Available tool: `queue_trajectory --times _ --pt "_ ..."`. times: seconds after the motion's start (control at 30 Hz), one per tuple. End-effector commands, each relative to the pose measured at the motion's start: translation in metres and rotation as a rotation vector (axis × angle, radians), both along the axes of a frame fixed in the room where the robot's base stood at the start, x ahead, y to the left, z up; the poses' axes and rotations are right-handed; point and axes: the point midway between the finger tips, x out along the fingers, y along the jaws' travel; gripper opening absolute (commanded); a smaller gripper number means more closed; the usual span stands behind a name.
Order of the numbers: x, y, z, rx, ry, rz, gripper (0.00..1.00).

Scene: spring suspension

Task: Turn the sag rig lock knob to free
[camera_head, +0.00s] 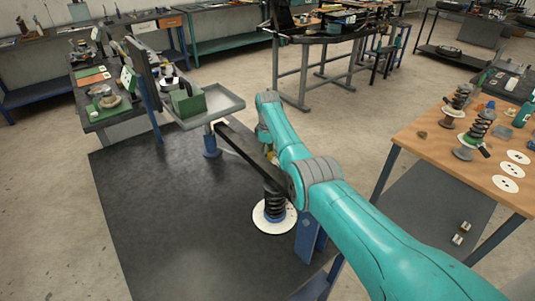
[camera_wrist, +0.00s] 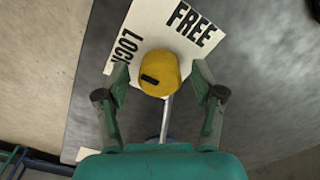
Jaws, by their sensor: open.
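The yellow lock knob (camera_wrist: 160,72) sits near the middle of the wrist view, with a short black mark on its left side. A white label plate (camera_wrist: 150,22) beside it carries the words LOCK, to the knob's left, and FREE, above right. The mark lies on the LOCK side. My gripper (camera_wrist: 160,77) is open, with one green finger on each side of the knob and a visible gap to each. In the head view, the sag rig's black beam (camera_head: 238,145) runs down to a dark spring (camera_head: 275,204); my arm hides most of the knob and gripper.
A grey tray (camera_head: 220,103) with a green box (camera_head: 188,101) stands at the beam's far end. A white disc (camera_head: 272,225) lies under the spring. A wooden table (camera_head: 455,155) with shock absorbers stands at right. The dark mat (camera_head: 165,220) is clear at left.

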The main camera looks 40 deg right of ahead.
Motion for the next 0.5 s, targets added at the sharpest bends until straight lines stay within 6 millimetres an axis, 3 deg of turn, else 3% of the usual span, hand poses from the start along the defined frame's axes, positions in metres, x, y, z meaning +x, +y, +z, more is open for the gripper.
queue_trajectory --times 0.27,0.37,0.5 --pt "0.0001 0.0001 -0.0014 0.0 0.0 0.0 0.68" --pt "0.0001 0.0001 -0.0013 0.0 0.0 0.0 0.48" --pt "0.0 0.0 -0.0013 0.0 0.0 0.0 0.13"
